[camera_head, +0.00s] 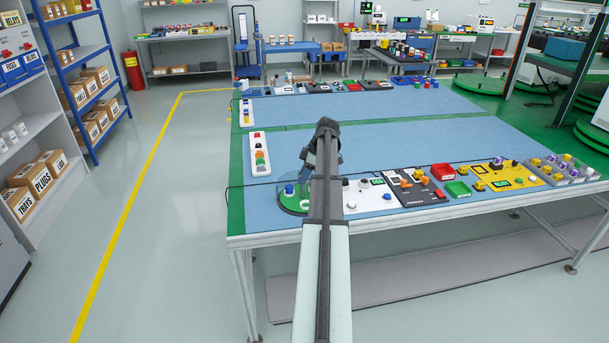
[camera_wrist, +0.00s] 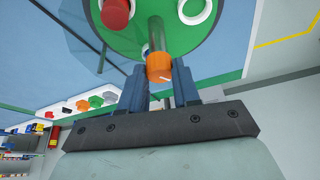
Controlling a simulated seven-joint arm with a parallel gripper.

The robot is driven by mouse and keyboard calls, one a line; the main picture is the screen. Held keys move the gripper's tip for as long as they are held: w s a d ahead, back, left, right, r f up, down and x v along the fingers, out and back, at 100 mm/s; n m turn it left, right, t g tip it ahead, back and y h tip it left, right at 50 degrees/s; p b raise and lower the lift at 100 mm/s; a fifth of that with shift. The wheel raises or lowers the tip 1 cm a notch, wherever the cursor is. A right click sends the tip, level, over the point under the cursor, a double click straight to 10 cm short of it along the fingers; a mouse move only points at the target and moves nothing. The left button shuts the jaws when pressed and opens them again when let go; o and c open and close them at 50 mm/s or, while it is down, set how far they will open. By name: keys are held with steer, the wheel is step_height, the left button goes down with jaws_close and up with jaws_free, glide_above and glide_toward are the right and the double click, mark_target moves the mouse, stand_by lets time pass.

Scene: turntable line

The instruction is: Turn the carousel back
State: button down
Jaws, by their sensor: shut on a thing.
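The carousel is a round green disc (camera_head: 290,208) at the near left corner of the blue-topped table, partly hidden by my arm. It fills the top of the wrist view (camera_wrist: 135,48). An upright post with an orange end (camera_wrist: 160,74) stands at its edge. My gripper (camera_wrist: 160,85) has its two blue fingers shut on the orange end. In the head view a blue piece (camera_head: 289,188) shows on the disc.
Right of the carousel stand a white panel (camera_head: 366,197), a black panel with orange parts (camera_head: 418,188), red (camera_head: 443,171) and green (camera_head: 457,189) trays and a yellow panel (camera_head: 503,175). A strip with coloured buttons (camera_head: 260,153) lies behind. The table's middle is clear.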

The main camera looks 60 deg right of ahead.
steer(key=shift+n, duration=0.6)
steer(key=shift+w+d+n+g+y, duration=0.1)
steer(key=shift+n+g+y, duration=0.35)
steer(key=shift+n, duration=0.55)
steer(key=shift+w+n+g+y, duration=0.1)
steer(key=shift+n+g+y, duration=0.45)
steer(key=shift+n, duration=1.65)
steer(key=shift+w+n+g, duration=0.1)
steer(key=shift+n+g, duration=0.5)
steer(key=shift+n, duration=0.9)
steer(key=shift+w+n+g, duration=0.1)
steer(key=shift+n+g, duration=0.5)
steer(key=shift+n, duration=0.9)
steer(key=shift+s+n, duration=0.1)
steer(key=shift+n, duration=0.3)
steer(key=c, duration=0.8)
jaws_free()
